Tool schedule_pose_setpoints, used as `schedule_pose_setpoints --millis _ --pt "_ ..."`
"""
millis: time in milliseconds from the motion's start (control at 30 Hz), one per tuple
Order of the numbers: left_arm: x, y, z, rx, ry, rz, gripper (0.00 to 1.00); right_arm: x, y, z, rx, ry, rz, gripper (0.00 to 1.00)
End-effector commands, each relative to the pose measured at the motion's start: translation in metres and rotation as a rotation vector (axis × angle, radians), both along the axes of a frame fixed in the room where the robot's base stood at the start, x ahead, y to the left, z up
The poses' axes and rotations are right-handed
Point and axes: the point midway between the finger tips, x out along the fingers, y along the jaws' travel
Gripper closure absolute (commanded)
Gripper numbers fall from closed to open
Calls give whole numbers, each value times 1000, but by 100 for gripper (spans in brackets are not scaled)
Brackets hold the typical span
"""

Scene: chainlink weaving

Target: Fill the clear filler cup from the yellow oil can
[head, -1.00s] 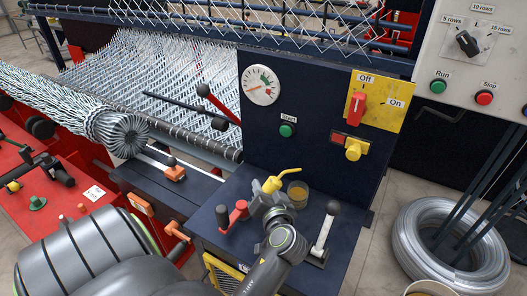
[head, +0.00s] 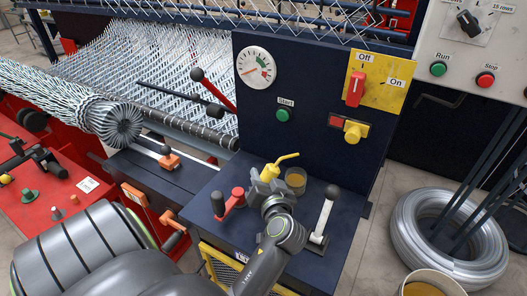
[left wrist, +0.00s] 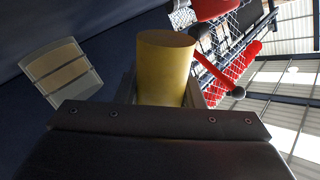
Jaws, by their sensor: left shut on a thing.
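The yellow oil can (head: 271,171) is held by my left gripper (head: 268,184) above the dark machine top. Its thin spout points up and right, with its tip above and near the clear filler cup (head: 296,181). The cup stands just right of the gripper and looks amber inside; its exact level is unclear. In the left wrist view the can's yellow cylinder (left wrist: 165,62) sits between my jaws, and the cup (left wrist: 62,72) shows at the left, apart from the can, with tan bands. The can does not look strongly tipped. My right gripper is out of view.
A red crank handle (head: 238,193) stands left of my gripper and a black-knobbed lever (head: 325,212) right of it. Behind rises a dark panel with a gauge (head: 256,68) and Start button (head: 283,115). A wire coil (head: 450,240) and a bucket (head: 431,285) are at right.

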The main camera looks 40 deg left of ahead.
Motion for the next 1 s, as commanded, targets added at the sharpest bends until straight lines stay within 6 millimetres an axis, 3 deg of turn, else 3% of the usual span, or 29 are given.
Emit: schedule_pose_setpoints --millis 800,1000 --pt "0 0 67 1 -1 0 92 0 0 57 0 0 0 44" --pt "0 0 70 1 -1 0 92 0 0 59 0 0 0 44"
